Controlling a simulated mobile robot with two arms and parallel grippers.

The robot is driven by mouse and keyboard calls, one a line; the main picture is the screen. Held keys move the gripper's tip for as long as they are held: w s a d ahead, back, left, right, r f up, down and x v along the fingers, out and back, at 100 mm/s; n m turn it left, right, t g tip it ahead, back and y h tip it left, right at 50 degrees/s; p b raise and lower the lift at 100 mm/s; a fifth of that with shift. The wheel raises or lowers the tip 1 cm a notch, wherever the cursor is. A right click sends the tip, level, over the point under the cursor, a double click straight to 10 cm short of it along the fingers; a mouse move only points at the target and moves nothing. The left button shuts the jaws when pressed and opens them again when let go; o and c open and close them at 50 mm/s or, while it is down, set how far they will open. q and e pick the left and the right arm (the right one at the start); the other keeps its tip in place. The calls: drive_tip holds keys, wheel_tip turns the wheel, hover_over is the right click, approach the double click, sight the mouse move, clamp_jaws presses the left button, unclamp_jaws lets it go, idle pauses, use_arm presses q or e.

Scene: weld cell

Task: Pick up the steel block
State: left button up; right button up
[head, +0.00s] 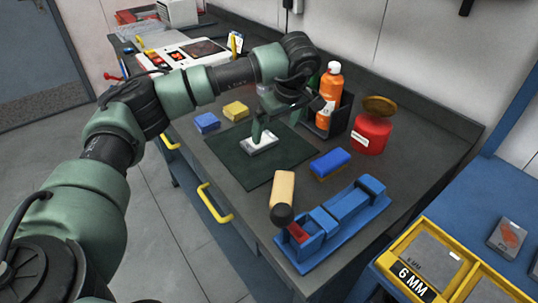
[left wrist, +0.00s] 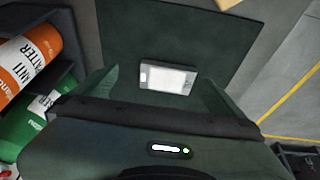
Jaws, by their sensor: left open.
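The steel block (head: 262,146) is a small pale grey block lying flat on the dark green mat (head: 240,168) on the workbench. My left gripper (head: 261,132) reaches down over it, pointing at the mat. In the left wrist view the steel block (left wrist: 168,79) shows whole between the two spread green fingers, with mat visible on both sides of it. The left gripper is open and holds nothing. I cannot tell how far the fingertips are above the mat. My right gripper is not in view.
A black holder (head: 340,118) with an orange bottle (head: 328,88) stands close behind the gripper, by a red tin (head: 371,134). Blue (head: 207,122) and yellow (head: 236,110) blocks sit left of the mat. A blue vise (head: 335,218) and another blue block (head: 330,163) are on the right.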

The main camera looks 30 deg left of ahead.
sight(262, 142)
use_arm(q)
drive_tip(key=shift+a+r+y, duration=0.15)
drive_tip(key=shift+a+y, duration=0.15)
drive_tip(key=shift+a, duration=0.95)
drive_tip(key=x, duration=0.3)
drive_tip(key=p+x, duration=0.1)
drive_tip(key=x, duration=0.2)
drive_tip(key=shift+s+a+p, duration=0.2)
drive_tip(key=shift+a+p, duration=0.1)
drive_tip(key=shift+w+a+f, duration=0.1)
drive_tip(key=shift+a+f, duration=0.05)
drive_tip(key=shift+f, duration=0.4)
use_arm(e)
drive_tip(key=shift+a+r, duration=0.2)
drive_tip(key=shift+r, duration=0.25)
use_arm(q)
drive_tip(key=shift+c, duration=0.3)
drive_tip(key=c, duration=1.5)
drive_tip(key=shift+r, duration=0.15)
drive_tip(key=shift+c, duration=1.2)
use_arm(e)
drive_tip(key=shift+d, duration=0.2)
